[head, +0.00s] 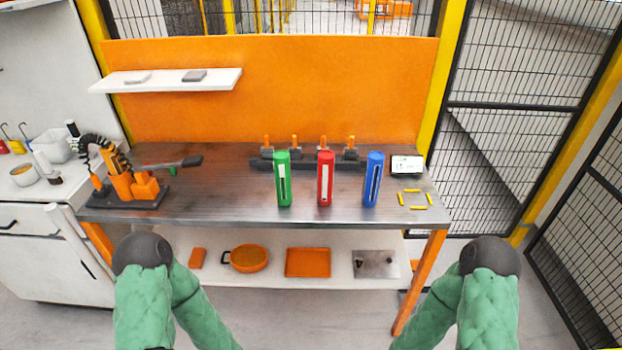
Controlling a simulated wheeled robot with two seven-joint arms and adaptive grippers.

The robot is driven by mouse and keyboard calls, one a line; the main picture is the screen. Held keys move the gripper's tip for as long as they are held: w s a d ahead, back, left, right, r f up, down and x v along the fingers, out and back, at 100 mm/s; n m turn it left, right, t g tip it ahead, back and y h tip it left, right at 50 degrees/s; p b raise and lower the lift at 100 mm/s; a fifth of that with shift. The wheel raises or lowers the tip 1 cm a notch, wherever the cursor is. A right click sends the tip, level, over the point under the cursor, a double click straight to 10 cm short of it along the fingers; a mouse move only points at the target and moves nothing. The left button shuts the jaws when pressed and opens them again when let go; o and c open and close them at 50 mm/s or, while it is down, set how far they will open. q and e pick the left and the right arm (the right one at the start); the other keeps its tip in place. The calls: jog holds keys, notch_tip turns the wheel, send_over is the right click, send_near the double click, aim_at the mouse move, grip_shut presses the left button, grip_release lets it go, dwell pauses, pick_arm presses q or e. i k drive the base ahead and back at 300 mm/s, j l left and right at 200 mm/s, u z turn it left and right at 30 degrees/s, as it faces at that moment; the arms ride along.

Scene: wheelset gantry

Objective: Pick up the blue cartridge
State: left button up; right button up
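The blue cartridge (373,180) stands upright on the metal workbench top (235,205), at the right end of a row of three. The red cartridge (325,178) stands to its left. The green cartridge (282,178) stands further left. Each cartridge has a pale or dark strip on its front. Nothing touches the blue cartridge from the front. My two green-sleeved arms show low in the head view, below the bench edge, on the left and on the right. Neither gripper shows.
A black rack with orange-topped pegs (294,146) stands behind the cartridges. A small display (407,164) and yellow corner marks (414,191) lie to the right. An orange device (133,185) stands at bench left. A white shelf (165,80) juts from the orange panel.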

aim_at(375, 161)
jog(key=i+l+u, duration=0.25)
jog(key=l+u, duration=0.2)
jog(key=l, duration=0.15)
jog(key=i+l+u, duration=0.1)
jog(key=l+u, duration=0.15)
jog(key=l, duration=0.1)
